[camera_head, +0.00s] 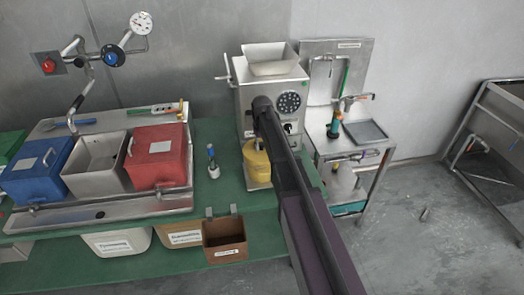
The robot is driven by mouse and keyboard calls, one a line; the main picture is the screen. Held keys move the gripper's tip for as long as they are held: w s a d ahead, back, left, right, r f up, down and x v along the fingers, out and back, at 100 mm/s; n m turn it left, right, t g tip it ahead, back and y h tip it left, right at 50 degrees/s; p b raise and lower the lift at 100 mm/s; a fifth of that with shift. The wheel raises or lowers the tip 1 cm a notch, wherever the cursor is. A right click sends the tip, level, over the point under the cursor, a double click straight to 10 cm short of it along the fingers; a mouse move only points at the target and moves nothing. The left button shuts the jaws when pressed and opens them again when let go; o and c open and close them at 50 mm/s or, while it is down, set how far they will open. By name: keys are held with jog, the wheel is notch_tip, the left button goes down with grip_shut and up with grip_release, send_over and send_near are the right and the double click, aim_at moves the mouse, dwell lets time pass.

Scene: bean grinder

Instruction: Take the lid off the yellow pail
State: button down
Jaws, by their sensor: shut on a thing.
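The yellow pail (255,167) stands under the grinder (255,100), at the front of its base, on the green bench. My arm reaches in from the bottom right and hides the pail's right side. My gripper (259,142) points down at the top of the pail and is shut on the lid there. The fingers and lid are small and dark in this view, partly hidden by my wrist. I cannot tell whether the lid sits on the rim or is slightly raised.
A small bottle (212,160) stands left of the pail. A red bin (160,158), a steel bin (97,165) and a blue bin (38,170) stand further left. A brown box (225,240) hangs at the bench's front edge. A steel stand (345,150) is on the right.

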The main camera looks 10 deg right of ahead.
aim_at(262, 144)
jog(key=shift+r, duration=0.1)
dwell(0.3)
notch_tip(262, 144, up, 3)
jog(key=p, duration=0.3)
jog(key=s+a+r+p, duration=0.1)
jog(key=s+a, duration=0.1)
jog(key=s, duration=0.5)
jog(key=s+a+p, duration=0.1)
jog(key=s, duration=0.7)
jog(key=shift+s+a+r, duration=0.3)
jog(key=shift+a+r, duration=0.1)
jog(key=shift+f+b, duration=0.55)
jog(key=shift+a, duration=0.15)
